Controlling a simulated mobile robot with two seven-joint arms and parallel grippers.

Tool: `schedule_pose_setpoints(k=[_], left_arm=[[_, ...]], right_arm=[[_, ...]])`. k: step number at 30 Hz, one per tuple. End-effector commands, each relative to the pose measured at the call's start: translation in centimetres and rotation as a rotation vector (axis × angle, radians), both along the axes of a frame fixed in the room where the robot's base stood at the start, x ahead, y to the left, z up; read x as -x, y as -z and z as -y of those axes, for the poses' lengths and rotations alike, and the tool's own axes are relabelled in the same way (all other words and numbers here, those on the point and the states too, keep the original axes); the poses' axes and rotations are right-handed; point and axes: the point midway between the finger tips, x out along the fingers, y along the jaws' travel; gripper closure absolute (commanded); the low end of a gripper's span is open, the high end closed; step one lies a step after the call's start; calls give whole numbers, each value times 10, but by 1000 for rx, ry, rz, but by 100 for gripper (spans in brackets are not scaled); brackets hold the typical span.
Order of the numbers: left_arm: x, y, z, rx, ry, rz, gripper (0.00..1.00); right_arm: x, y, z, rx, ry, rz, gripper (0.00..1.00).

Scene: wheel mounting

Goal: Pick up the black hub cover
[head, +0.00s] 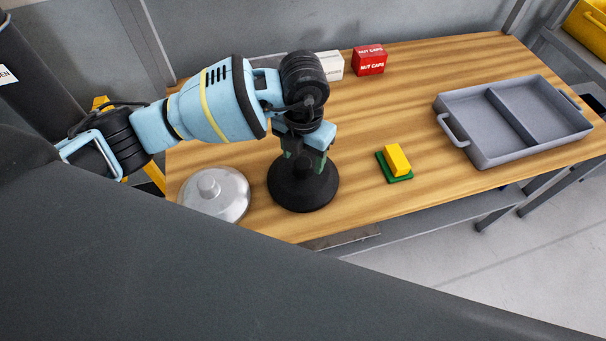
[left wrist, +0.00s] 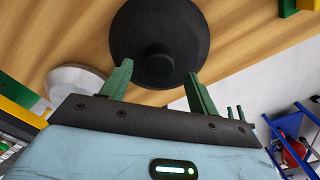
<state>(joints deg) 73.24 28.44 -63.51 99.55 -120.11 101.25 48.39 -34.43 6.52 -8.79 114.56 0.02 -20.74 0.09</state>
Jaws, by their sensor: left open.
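The black hub cover (head: 300,195) is a round disc with a central knob, lying on the wooden table near its front edge. In the left wrist view the cover (left wrist: 150,28) shows its knob between the two green fingers. My left gripper (head: 305,160) points down over the middle of the cover, its fingers open, one on each side of the knob (left wrist: 160,62). I cannot tell whether the fingers touch the knob. The knob is largely hidden by the gripper in the head view. My right gripper is not in view.
A silver hub cover (head: 228,204) lies just left of the black one. A yellow block on a green base (head: 397,160) is to the right. A grey two-compartment tray (head: 480,158) stands further right. Red (head: 369,62) and white (head: 331,66) boxes stand at the back.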

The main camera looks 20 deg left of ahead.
Motion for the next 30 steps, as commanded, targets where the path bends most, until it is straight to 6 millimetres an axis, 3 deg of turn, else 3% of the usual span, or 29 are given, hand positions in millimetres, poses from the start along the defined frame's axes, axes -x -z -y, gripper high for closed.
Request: schedule_pose_setpoints(k=[6,15,30], left_arm=[[-1,28,-1,0,0,-2,40],[-2,32,-1,1,1,1,40],[-2,32,-1,1,1,0,100]], right_arm=[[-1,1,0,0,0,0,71],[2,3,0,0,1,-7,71],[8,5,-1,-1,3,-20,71]])
